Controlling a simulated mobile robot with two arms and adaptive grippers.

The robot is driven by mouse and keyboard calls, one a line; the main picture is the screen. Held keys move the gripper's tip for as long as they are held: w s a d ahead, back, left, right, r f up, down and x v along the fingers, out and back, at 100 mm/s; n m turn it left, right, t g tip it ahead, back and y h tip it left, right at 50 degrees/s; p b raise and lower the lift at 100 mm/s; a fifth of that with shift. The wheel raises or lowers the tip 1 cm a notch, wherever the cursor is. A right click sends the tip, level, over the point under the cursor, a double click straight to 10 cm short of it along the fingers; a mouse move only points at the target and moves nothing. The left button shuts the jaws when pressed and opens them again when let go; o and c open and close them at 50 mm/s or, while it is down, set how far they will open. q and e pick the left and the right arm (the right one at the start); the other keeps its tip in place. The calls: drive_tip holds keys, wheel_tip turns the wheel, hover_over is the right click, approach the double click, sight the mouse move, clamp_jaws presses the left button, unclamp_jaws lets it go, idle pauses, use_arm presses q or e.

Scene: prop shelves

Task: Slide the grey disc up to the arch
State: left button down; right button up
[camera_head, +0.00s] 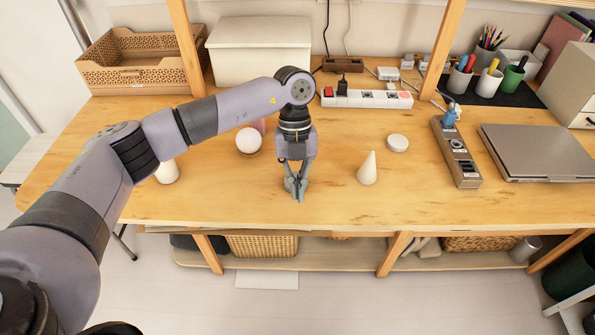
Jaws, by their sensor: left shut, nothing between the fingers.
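A pale, whitish-grey round disc (397,143) lies flat on the wooden table, right of centre; it is the only disc I see. My left gripper (297,192) points down at the table near the front edge, left of the disc and apart from it. Its fingers are shut with nothing between them. I cannot make out an arch. A pink thing (259,125) is partly hidden behind my left arm, and I cannot tell its shape. My right gripper is not in view.
A white cone (367,168) stands between my left gripper and the disc, nearer the front edge. A white ball (249,140) and a white rounded piece (167,172) are to the left.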

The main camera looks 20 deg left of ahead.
sight(297, 204)
use_arm(q)
drive_tip(key=x, duration=0.4)
drive_tip(key=shift+w+a+f+p, duration=0.2)
drive_tip(key=shift+w+p, duration=0.05)
drive_tip(key=shift+w, duration=0.3)
drive_tip(key=shift+w+a+f+p, duration=0.15)
drive_tip(key=shift+w+a+p, duration=0.1)
drive_tip(key=shift+w, duration=0.3)
drive_tip(key=shift+w+a+f, duration=0.1)
drive_tip(key=shift+w+a, duration=0.1)
drive_tip(key=shift+w, duration=0.45)
